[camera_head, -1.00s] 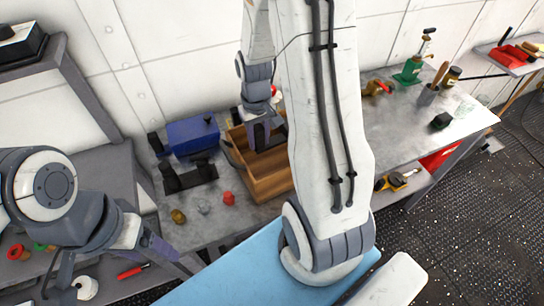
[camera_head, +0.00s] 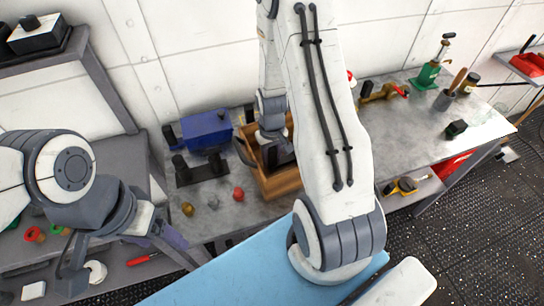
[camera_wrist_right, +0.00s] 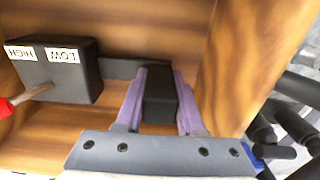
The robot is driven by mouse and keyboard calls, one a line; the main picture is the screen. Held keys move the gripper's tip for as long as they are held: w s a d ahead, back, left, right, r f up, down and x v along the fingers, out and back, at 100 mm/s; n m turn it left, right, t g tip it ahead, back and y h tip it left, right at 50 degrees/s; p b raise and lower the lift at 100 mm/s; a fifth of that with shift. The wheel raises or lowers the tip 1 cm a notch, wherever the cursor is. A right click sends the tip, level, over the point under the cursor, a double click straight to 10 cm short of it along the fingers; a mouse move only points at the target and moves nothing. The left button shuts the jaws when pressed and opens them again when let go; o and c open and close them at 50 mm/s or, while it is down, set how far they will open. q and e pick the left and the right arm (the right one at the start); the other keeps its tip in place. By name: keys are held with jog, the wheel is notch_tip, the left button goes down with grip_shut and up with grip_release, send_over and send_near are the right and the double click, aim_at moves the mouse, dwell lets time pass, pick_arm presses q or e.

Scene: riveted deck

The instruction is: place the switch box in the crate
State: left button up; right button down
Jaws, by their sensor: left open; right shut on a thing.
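The wooden crate (camera_head: 284,184) stands on the grey bench and fills much of the right wrist view (camera_wrist_right: 225,60). The switch box (camera_wrist_right: 62,72) is black, with HIGH and LOW labels and a red-tipped lever, and shows inside the crate walls in the right wrist view. My right gripper (camera_wrist_right: 160,98) reaches down into the crate and is shut on a black block, which a dark strip seems to join to the labelled box. Whether its underside touches the crate floor is unclear. My left gripper (camera_head: 122,257) is open and empty, left of the bench.
A blue box (camera_head: 206,130) and a black stand (camera_head: 196,173) are left of the crate. A red nut (camera_head: 238,194) and small brass and grey pieces lie in front. A brass tool (camera_head: 380,92) and green tool (camera_head: 428,75) stand right. My right arm hides the bench middle.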

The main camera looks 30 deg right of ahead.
jog(key=shift+f, duration=0.2)
jog(key=c, duration=0.5)
grip_release()
jog(key=shift+r, duration=0.15)
